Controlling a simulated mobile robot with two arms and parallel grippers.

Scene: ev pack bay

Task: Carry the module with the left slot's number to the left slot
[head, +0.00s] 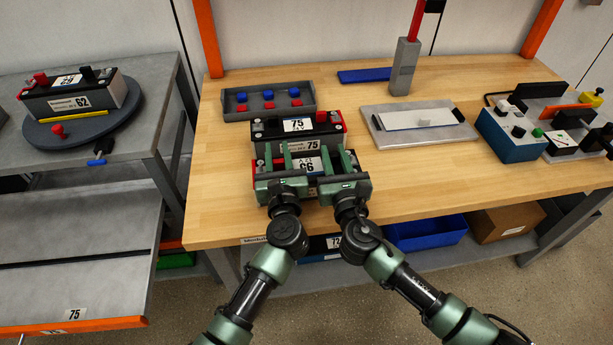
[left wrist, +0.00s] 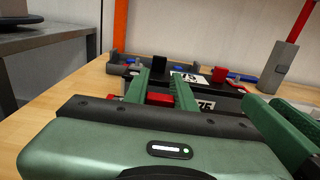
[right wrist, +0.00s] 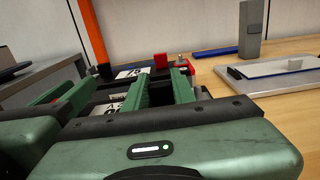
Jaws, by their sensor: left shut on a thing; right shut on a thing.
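A dark module labelled 75 (head: 330,142) sits on the wooden bench, with a red terminal cap and a black one on top. Directly in front of it is another dark module (head: 308,168), mostly covered by my grippers. Its top label is partly hidden and I cannot read it surely. My left gripper (head: 281,165) and my right gripper (head: 341,165) are side by side, both shut on this front module. I cannot tell whether it touches the bench. A grey surface at lower left carries a 75 label (head: 74,314); I cannot tell whether it is the left slot.
A module marked 62 (head: 75,95) sits on a round turntable (head: 90,128) at left. A grey tray (head: 240,114) with red and blue caps lies behind the modules. A flat plate (head: 385,138), a grey post (head: 404,66) and a blue device (head: 510,140) stand to the right.

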